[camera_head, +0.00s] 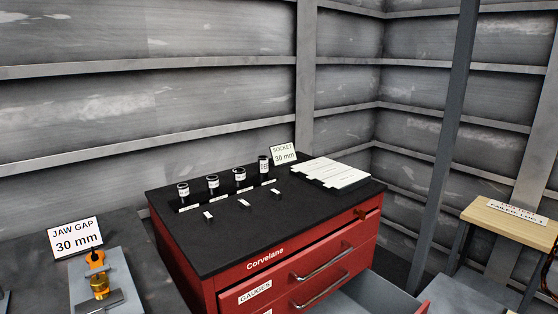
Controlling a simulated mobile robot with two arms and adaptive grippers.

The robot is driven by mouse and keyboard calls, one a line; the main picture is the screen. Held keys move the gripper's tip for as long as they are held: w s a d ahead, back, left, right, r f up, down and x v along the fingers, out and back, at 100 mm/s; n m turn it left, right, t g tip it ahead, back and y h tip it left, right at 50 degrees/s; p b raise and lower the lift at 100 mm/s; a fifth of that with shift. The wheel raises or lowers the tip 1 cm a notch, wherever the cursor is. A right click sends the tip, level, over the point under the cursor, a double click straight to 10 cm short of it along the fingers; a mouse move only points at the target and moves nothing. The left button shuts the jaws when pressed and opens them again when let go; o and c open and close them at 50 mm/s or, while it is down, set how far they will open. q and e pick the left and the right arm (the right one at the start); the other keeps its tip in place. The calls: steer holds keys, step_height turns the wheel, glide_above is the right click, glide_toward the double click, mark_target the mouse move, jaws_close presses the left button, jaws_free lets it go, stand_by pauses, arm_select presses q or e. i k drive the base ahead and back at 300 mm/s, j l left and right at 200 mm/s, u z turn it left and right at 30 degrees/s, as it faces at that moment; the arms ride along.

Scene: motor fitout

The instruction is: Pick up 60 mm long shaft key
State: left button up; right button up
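No part that I can read as a 60 mm shaft key shows. Three small pale pieces stand in a slanted row on the black top (215,250) of a red cabinet: a left piece (208,216), a middle piece (243,203) and a right piece (276,192). They are too small to identify or read. Behind them stand several black cylinders with white labels, the tallest (263,166) at the right. Neither of my grippers is in view.
A "SOCKET 30 mm" sign (284,153) and white sheets (330,172) are at the cabinet's back right. A lower drawer (375,298) stands open. At left are a "JAW GAP 30 mm" sign (75,238) and an orange-and-brass fixture (99,280). A wooden bench (510,222) is right.

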mark_target(245, 206)
steer(key=i+u, duration=0.25)
steer(key=i, duration=0.85)
